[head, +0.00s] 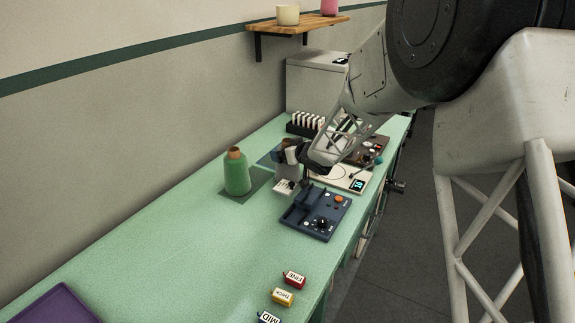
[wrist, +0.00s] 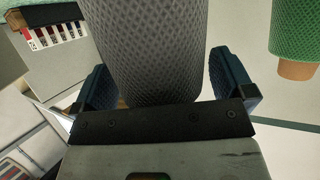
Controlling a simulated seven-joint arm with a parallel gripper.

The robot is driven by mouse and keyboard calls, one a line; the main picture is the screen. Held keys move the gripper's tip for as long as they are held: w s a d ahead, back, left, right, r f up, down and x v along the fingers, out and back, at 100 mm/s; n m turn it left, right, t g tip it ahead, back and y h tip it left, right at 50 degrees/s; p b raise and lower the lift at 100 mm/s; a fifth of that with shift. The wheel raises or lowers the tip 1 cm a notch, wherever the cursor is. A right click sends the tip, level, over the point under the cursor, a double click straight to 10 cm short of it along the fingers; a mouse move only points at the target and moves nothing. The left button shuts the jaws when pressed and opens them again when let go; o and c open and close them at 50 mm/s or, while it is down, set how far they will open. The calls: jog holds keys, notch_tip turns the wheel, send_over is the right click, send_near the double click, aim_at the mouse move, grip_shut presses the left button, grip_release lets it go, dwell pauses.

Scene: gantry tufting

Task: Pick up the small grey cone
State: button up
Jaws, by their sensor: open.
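The small grey cone (wrist: 155,45) has a netted, diamond-textured surface and fills the upper middle of the wrist view. Its top edge is cut off by the frame. My gripper (wrist: 160,72) is open, with one dark blue finger on each side of the cone. A gap shows on the right; on the left the finger is close to it. A bit of tan core shows by the palm. In the head view my gripper (head: 298,157) is over the table, and the grey cone (head: 287,171) is partly hidden beneath it.
A green cone (head: 237,174) with a tan tip stands left of my gripper; it also shows in the wrist view (wrist: 295,38). A dark blue control box (head: 315,212) lies in front. Small labelled blocks (head: 282,297) lie at the near edge. A rack (head: 305,124) stands behind.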

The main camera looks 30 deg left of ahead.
jog(key=shift+a, duration=0.1)
dwell(0.5)
jog(key=c, duration=1.3)
jog(key=shift+r, duration=0.15)
notch_tip(320, 180, up, 10)
jog(key=shift+f, duration=0.15)
